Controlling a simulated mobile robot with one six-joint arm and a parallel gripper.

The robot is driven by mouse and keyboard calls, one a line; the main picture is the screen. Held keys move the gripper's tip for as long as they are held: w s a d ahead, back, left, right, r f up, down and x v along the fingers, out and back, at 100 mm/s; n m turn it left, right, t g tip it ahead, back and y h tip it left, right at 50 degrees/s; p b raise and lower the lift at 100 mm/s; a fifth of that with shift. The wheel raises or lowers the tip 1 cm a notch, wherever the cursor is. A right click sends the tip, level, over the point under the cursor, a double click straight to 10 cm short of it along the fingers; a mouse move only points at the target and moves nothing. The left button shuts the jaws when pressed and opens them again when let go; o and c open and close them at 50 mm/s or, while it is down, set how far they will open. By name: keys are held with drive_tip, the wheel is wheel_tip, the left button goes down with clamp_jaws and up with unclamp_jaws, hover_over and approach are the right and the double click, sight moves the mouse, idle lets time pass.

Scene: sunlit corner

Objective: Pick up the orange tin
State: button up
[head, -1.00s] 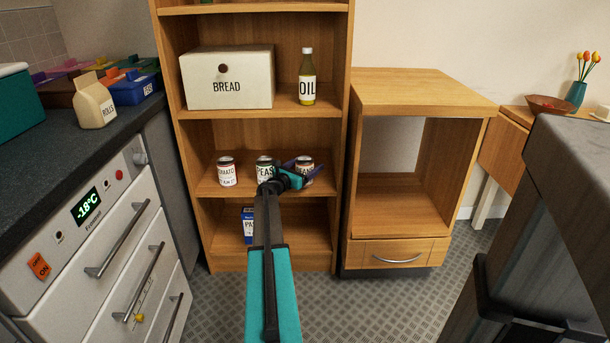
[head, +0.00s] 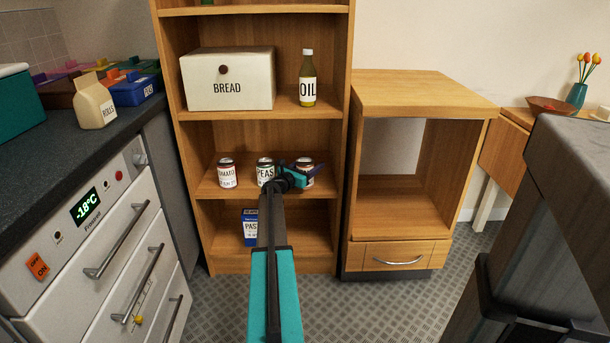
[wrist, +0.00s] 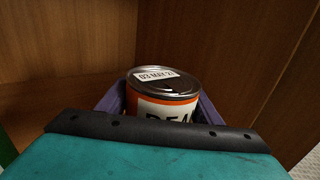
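The orange tin (wrist: 163,95) stands upright in the wrist view, with a silver lid, an orange band and a pale label partly reading "BEA". A lid tag reads "03 MAY 21". In the head view it is the rightmost tin (head: 309,166) on the middle shelf, partly covered by my gripper (head: 304,172). The purple fingers reach along both sides of the tin in the wrist view (wrist: 163,112), close to it. Whether they press on it cannot be told. The tin's lower part is hidden behind my gripper body.
Two other tins, peas (head: 264,170) and tomato (head: 227,173), stand left on the same shelf (head: 245,192). A bread box (head: 228,78) and oil bottle (head: 308,80) are on the shelf above. A blue pasta box (head: 250,228) stands below. The bookcase's right side wall is close.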

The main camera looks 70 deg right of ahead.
drive_tip(key=c, duration=0.8)
drive_tip(key=shift+r, duration=0.15)
